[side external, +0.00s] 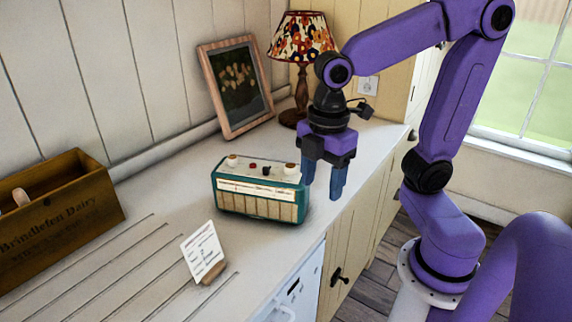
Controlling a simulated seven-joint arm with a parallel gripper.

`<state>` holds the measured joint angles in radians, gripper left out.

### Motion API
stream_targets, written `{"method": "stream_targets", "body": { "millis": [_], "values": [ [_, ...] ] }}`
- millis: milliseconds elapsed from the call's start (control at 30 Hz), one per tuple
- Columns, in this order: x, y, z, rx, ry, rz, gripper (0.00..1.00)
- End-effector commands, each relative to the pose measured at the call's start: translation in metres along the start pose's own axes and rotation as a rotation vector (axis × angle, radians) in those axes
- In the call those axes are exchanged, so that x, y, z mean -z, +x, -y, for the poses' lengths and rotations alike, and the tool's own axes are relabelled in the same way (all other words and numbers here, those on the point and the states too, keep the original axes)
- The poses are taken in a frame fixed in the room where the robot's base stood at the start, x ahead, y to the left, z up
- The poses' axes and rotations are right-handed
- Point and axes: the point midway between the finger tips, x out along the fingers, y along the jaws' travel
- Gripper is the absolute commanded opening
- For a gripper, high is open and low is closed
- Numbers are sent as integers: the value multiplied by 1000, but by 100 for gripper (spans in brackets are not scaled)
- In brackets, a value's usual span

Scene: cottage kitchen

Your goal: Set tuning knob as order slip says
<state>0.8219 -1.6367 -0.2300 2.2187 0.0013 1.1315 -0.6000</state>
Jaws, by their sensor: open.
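A teal radio (262,190) with a cream top and front sits upright on the white counter. My gripper (322,180) points down with blue fingers apart, empty, just right of the radio.
A wooden crate (60,220) marked "Brindlefen Dairy" stands at the left. A framed picture (236,85) leans on the back wall beside a floral-shaded lamp (300,40). The counter's front edge runs close to the radio's right side. Grooved counter left of the slip is clear.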

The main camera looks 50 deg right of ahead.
Motion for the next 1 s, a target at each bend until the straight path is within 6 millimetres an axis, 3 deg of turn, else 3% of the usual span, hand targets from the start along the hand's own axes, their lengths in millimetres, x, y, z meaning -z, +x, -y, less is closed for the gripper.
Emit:
{"method": "stream_targets", "body": {
  "millis": [200, 500, 767, 1000],
  "values": [
    [-6, -43, -61, -1, -232, 6, 58],
    [-42, -98, -126, 10, -546, 13, 58],
    [-63, -119, -144, 17, -683, 14, 58],
    [-65, -103, -144, 22, -696, 14, 58]
  ]
}}
